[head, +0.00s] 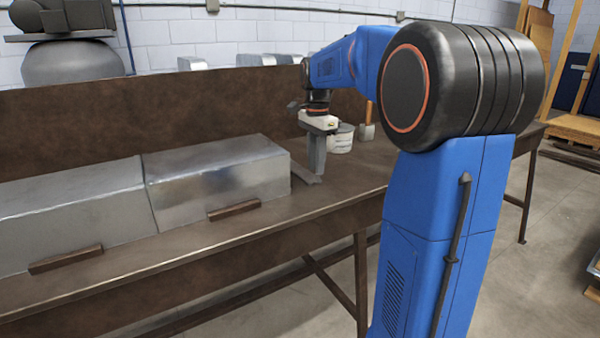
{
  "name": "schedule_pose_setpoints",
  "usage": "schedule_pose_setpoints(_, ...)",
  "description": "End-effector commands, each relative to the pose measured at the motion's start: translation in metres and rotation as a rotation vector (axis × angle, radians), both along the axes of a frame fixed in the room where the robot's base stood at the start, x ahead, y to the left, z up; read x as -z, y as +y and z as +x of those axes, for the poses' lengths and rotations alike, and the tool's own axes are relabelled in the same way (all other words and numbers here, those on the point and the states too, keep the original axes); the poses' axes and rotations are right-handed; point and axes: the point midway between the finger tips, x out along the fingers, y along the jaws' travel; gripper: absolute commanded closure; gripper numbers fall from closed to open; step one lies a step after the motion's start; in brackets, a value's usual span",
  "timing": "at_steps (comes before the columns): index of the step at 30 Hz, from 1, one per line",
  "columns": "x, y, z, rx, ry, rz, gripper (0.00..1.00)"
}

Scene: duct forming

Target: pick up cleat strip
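A thin grey metal strip, which looks like the cleat strip (303,172), lies on the brown workbench (340,185) just right of the nearer end of the metal duct. My gripper (316,172) points straight down at the strip's right side, its fingertips at or close to bench height. The fingers overlap each other from this side, so their gap is hidden. I cannot tell whether they touch the strip or hold it.
Two shiny duct sections (218,168) (70,215) sit end to end on the left, with brown blocks (234,210) (66,259) against their front. A white bucket (341,140) and a wooden-handled tool (367,130) stand behind my gripper. The bench's front right is clear.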

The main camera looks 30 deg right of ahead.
Motion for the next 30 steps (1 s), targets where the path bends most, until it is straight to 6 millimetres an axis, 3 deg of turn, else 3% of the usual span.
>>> schedule_pose_setpoints(7,0.029,0.000,0.000,0.000,0.001,0.000,0.76)
schedule_pose_setpoints(16,0.033,-0.001,0.000,0.000,0.000,0.000,0.76)
schedule_pose_setpoints(19,0.033,-0.001,0.000,0.000,0.000,0.000,1.00)
schedule_pose_setpoints(30,0.031,-0.001,0.000,0.000,-0.001,0.000,1.00)
